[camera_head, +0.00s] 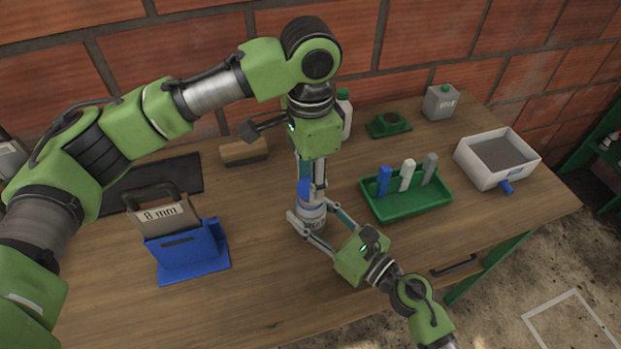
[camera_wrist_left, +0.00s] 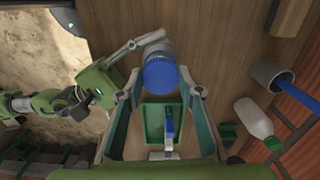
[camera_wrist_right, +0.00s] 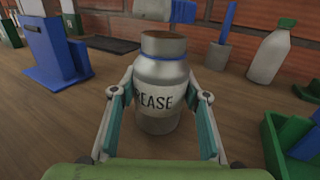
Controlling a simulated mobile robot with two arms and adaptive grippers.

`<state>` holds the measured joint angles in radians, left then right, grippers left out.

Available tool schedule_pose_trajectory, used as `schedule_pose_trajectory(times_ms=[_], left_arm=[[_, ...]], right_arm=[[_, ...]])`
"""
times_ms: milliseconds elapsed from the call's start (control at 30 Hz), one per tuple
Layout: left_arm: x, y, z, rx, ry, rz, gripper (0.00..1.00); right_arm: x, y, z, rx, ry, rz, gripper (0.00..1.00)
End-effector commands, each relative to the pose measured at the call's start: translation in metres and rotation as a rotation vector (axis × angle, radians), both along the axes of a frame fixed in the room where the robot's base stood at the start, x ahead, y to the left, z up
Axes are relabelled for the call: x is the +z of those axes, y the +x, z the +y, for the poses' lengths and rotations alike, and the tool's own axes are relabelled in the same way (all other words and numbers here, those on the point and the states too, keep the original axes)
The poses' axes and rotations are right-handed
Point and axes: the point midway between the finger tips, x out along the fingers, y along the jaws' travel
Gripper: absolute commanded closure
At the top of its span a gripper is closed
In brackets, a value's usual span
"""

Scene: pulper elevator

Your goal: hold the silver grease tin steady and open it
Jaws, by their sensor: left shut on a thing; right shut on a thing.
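The silver grease tin (camera_wrist_right: 157,120) stands upright on the table, its label partly reading "GREASE". It has a blue band round its neck, and its top looks open in the right wrist view. My right gripper (camera_head: 312,226) is shut on the tin's body, one finger on each side. My left gripper (camera_head: 308,184) points down from above the tin. It is shut on the blue lid (camera_wrist_left: 160,76), which also shows in the head view (camera_head: 304,189). The lid looks raised off the neck. In the left wrist view it hides the tin's mouth.
A green tray (camera_head: 408,213) with upright pieces stands right of the tin. A blue stand (camera_head: 190,250) is at the left and a wooden block (camera_head: 243,152) behind. A white box (camera_head: 497,160) is at the right. The table's front middle is clear.

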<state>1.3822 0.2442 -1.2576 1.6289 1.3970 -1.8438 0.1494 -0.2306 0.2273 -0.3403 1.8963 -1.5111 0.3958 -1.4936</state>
Motion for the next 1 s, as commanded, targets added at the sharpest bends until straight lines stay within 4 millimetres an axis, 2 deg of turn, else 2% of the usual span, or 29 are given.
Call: schedule_pose_trajectory(times_ms=[333,567,600,633,667,1000], left_arm=[[0.036,0.001,0.000,0.001,-0.001,-0.002,0.92],[0.039,0.000,0.000,0.001,0.000,0.000,0.92],[0.039,0.000,0.000,0.001,0.000,0.000,0.92],[0.039,0.000,0.000,0.001,0.000,0.000,0.92],[0.039,0.000,0.000,0.000,0.000,0.000,0.92],[0.039,0.000,0.000,0.000,0.000,0.000,0.92]], right_arm=[[0.000,0.000,0.000,0.000,0.000,0.000,1.00],[0.000,0.000,0.000,0.000,0.000,0.000,1.00],[0.000,0.000,0.000,0.000,0.000,0.000,0.50],[0.000,0.000,0.000,0.000,0.000,0.000,0.42],[0.000,0.000,0.000,0.000,0.000,0.000,0.38],[0.000,-0.001,-0.001,0.000,0.000,0.000,0.38]])
